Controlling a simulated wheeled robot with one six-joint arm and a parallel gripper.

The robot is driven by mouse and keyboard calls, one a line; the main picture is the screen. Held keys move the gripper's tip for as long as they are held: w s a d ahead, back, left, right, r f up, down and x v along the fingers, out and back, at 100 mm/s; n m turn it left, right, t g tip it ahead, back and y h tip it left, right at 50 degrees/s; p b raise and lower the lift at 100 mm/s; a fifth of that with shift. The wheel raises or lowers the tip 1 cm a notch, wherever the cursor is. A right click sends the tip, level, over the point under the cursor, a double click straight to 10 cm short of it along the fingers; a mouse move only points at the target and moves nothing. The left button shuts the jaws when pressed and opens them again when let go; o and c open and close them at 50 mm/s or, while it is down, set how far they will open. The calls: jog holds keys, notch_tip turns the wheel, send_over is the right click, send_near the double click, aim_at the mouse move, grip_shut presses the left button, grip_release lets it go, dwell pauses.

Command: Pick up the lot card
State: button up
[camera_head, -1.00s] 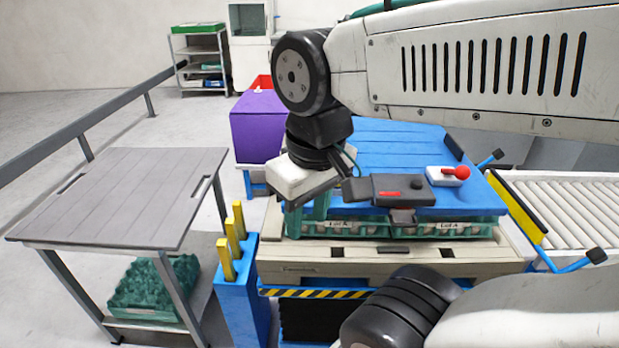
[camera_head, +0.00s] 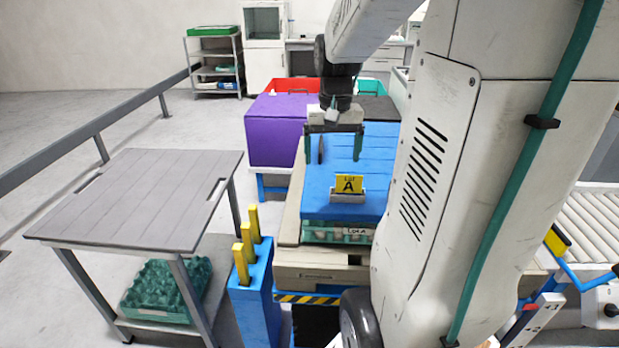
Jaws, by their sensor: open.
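The lot card (camera_head: 349,184) is a small yellow card marked "Lot A". It stands upright in a grey holder (camera_head: 347,197) on the blue panel (camera_head: 318,186), near its front edge. My gripper (camera_head: 333,160) points down above the blue panel, behind and above the card in the picture. The fingers do not appear to touch the card.
A green egg tray with a "Lot A" label (camera_head: 357,231) sits under the panel. A purple box (camera_head: 274,130) stands at the back left. Blue stand with yellow posts (camera_head: 252,285) is front left, beside a grey table (camera_head: 140,200). My arm hides the right side.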

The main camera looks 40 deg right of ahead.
jog(key=m, duration=0.2)
send_near(348, 188)
jog(key=f, duration=0.7)
jog(key=shift+w+d, duration=0.15)
jog(key=shift+d, duration=0.1)
jog(key=c, duration=1.1)
